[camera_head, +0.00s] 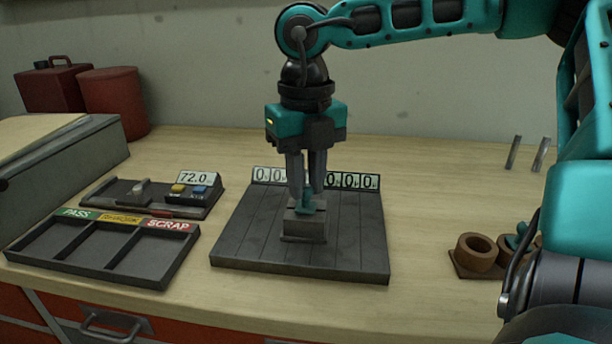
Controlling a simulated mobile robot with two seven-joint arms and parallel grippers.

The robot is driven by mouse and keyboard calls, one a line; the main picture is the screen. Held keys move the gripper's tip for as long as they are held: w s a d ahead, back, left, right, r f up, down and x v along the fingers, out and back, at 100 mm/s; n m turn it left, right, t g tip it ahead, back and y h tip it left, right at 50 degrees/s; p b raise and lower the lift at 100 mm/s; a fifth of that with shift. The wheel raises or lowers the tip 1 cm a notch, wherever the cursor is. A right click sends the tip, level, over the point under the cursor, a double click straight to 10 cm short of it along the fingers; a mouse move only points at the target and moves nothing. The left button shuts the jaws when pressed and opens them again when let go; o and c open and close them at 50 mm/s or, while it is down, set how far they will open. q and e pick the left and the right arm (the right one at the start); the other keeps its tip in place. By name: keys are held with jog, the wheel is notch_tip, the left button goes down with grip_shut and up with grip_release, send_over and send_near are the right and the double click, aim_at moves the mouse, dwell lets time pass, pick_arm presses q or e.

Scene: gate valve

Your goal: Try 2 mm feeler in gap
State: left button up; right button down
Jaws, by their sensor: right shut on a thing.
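My right gripper (305,182) points straight down over the dark grooved plate (250,235) at the middle of the bench. Its fingers are shut on a small teal piece (308,205). The teal piece is at the top of a grey block (304,230) that stands on the plate. I cannot tell whether the teal piece is a feeler's handle or part of the block, and no gap can be made out. Two thin upright metal strips, one left (514,152) and one right (541,154), show at the back right. My left gripper is not in view.
A tray marked PASS, a yellow label and SCRAP (103,250) looks empty at the left. Behind it is a gauge reading 72.0 (193,178). Digit displays (350,181) stand along the plate's back edge. Brown rings (475,250) sit at right. The bench behind the plate is clear.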

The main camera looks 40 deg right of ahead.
jog(key=shift+r, duration=0.2)
jog(key=shift+r+p, duration=0.3)
jog(key=shift+r, duration=0.1)
jog(key=shift+r+p, duration=0.9)
jog(key=shift+r, duration=0.55)
jog(key=shift+r, duration=0.15)
notch_tip(320, 180, up, 5)
jog(key=p, duration=0.3)
